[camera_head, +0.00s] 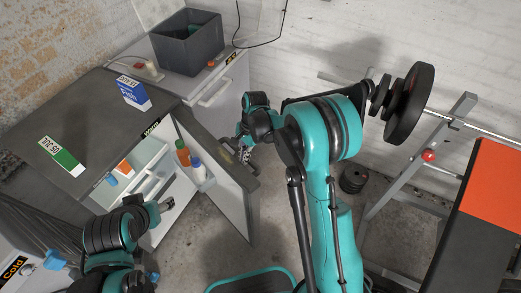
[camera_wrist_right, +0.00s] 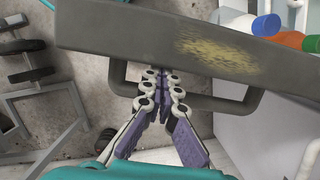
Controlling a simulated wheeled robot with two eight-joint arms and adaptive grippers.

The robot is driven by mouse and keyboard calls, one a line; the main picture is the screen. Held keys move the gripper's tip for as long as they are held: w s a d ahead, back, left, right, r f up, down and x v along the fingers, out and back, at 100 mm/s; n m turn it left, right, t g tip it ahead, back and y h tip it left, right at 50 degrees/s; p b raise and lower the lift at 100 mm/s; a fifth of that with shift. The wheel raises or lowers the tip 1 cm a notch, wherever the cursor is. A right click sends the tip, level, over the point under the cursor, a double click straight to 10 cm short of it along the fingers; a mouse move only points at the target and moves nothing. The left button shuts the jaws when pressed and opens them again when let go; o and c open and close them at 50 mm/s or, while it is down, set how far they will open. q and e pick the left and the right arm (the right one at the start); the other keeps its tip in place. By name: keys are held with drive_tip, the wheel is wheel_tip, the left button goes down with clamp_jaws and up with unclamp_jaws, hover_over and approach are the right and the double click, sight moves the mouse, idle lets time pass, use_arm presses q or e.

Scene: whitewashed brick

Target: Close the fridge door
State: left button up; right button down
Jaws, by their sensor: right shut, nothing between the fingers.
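The fridge (camera_head: 80,165) stands at the left with its grey door (camera_head: 228,185) swung wide open, showing white shelves inside. In the right wrist view, the door's dark top edge (camera_wrist_right: 120,38) has a yellow scuff, and a dark bar handle (camera_wrist_right: 228,108) is on its outer face. My right gripper (camera_head: 243,155) is at the outer side of the door, by the handle. In the right wrist view its shut, empty fingers (camera_wrist_right: 160,78) overlap the handle bar; I cannot tell if they touch. My left gripper (camera_head: 158,208) is in front of the open fridge; its finger gap is unclear.
Bottles (camera_head: 190,160) stand in the door's rack. A blue box (camera_head: 133,93) and a green-white box (camera_head: 62,156) lie on the fridge top. A white chest (camera_head: 210,85) with a grey crate (camera_head: 187,45) stands behind. A weight bench (camera_head: 490,205) is at the right.

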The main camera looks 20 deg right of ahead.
drive_tip(key=s+a+m+t, duration=0.1)
drive_tip(key=s+a+m, duration=0.2)
drive_tip(key=a, duration=0.8)
drive_tip(key=s+a+m, duration=0.3)
drive_tip(key=a, duration=0.8)
drive_tip(key=w+a, duration=0.3)
drive_tip(key=a, duration=0.8)
drive_tip(key=w+a+p, duration=0.1)
drive_tip(key=w+a, duration=0.2)
drive_tip(key=a, duration=0.8)
drive_tip(key=shift+a+m, duration=0.2)
drive_tip(key=shift+m, duration=0.1)
